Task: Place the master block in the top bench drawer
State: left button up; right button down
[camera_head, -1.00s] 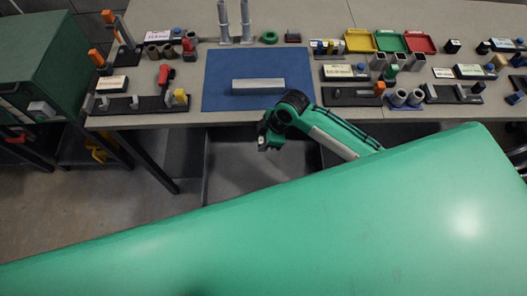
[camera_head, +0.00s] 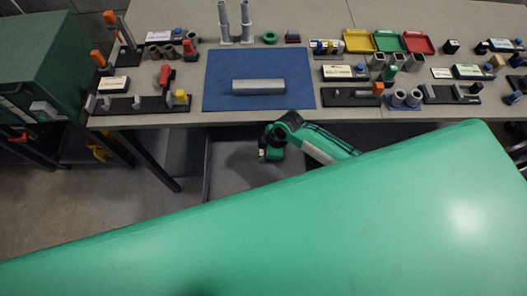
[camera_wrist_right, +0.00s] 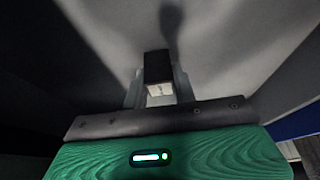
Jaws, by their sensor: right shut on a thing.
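My right gripper (camera_head: 264,156) reaches past the bench's front edge and points down into the open top drawer (camera_head: 226,168). In the right wrist view the gripper (camera_wrist_right: 158,88) is shut on a small block, the master block (camera_wrist_right: 159,90), with dark sides and a pale marked end face. The block is over the drawer's grey floor (camera_wrist_right: 225,50), where a dark shadow falls. I cannot tell whether the block touches the floor. In the head view the block is too small to make out clearly. My left gripper is not in view.
A grey bar (camera_head: 258,87) lies on the blue mat (camera_head: 215,65) on the bench. Fixtures and small parts line the bench on both sides, with yellow, green and red trays (camera_head: 418,42) at the back. A green cabinet (camera_head: 40,65) stands at left.

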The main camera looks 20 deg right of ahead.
jog(key=c, duration=1.1)
grip_release()
jog(key=shift+f, duration=0.1)
jog(key=shift+r, duration=0.25)
jog(key=shift+d+r, duration=0.15)
jog(key=b+v, duration=0.1)
jog(key=v, duration=1)
jog(key=shift+d+r+b, duration=0.1)
jog(key=shift+r+b, duration=0.1)
jog(key=shift+b, duration=0.15)
jog(key=shift+s, duration=0.15)
